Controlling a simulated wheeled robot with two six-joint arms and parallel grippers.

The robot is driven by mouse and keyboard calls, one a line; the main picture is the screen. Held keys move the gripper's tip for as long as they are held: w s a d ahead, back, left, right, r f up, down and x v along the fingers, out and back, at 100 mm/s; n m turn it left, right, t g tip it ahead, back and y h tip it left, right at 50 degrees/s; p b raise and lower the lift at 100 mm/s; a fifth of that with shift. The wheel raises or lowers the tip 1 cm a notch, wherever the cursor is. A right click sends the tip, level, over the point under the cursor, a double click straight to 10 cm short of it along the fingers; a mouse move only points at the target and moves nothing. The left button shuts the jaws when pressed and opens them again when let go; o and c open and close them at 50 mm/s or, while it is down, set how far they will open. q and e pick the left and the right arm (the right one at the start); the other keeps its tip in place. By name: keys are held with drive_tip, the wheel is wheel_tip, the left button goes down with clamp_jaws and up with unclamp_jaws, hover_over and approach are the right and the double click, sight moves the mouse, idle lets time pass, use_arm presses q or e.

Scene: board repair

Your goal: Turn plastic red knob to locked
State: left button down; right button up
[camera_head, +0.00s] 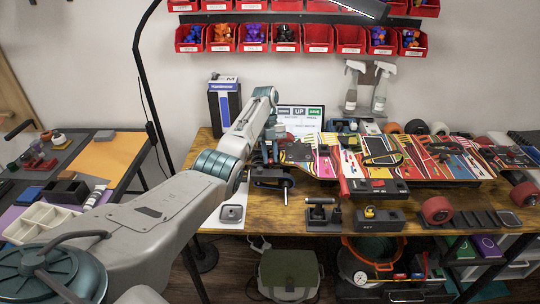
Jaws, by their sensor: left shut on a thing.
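My left gripper (271,150) points down at the left end of the colourful board (330,161) on the wooden workbench. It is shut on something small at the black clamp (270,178). The fingers and the dark parts around them hide what is held, and I cannot make out the red knob or its setting. My right gripper is not in view.
A black box with a red handle (343,186) lies in front of the board. A black block with a yellow padlock (379,219) and a red wheel (437,210) stand near the front edge. Red bins (253,38) hang above. Spray bottles (381,88) stand behind.

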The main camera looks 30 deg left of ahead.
use_arm(q)
drive_tip(key=c, duration=1.4)
unclamp_jaws()
drive_tip(key=shift+o, duration=0.5)
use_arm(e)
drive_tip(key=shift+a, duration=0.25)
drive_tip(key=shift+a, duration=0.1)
